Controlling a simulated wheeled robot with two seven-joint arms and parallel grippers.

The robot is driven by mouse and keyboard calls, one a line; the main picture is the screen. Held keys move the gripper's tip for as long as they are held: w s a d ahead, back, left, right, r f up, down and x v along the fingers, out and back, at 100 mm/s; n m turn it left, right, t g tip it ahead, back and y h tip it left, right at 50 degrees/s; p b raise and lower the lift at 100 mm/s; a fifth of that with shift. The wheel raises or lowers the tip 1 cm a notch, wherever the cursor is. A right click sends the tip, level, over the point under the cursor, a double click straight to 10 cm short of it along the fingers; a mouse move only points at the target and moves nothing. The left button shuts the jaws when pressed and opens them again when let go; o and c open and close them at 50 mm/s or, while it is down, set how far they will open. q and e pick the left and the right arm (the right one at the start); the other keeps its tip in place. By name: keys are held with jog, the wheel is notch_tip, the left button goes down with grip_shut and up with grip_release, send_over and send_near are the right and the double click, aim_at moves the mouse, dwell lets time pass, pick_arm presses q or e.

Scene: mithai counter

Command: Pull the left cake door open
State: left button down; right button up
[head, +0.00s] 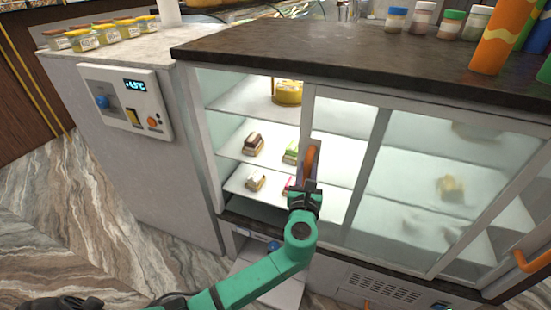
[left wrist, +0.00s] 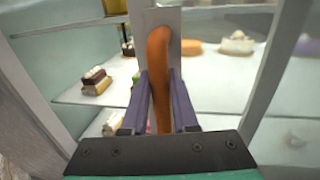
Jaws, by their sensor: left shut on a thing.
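The left cake door (head: 345,150) is a glass sliding panel with a pale frame. It stands partly open, with a gap at the left end of the cake case. Its orange handle (head: 310,160) is upright on the door's left frame post. My left gripper (head: 306,183) is at this handle. In the left wrist view the purple fingers (left wrist: 160,100) are shut on the orange handle (left wrist: 158,70), one on each side. My right gripper is not in view.
Cakes such as the brown one (head: 254,144) sit on white shelves inside the case. A dark countertop (head: 330,50) above holds several jars. A control panel (head: 127,102) is on the grey cabinet at left. Another orange handle (head: 533,260) is at far right.

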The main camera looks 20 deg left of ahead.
aim_at(334, 165)
pick_arm(q)
jog(key=d, duration=0.7)
jog(key=shift+d, duration=0.2)
jog(key=c, duration=0.7)
grip_release()
jog(key=shift+w, duration=0.1)
jog(key=b+v, duration=0.1)
jog(key=v, duration=1.3)
jog(key=shift+s, duration=0.25)
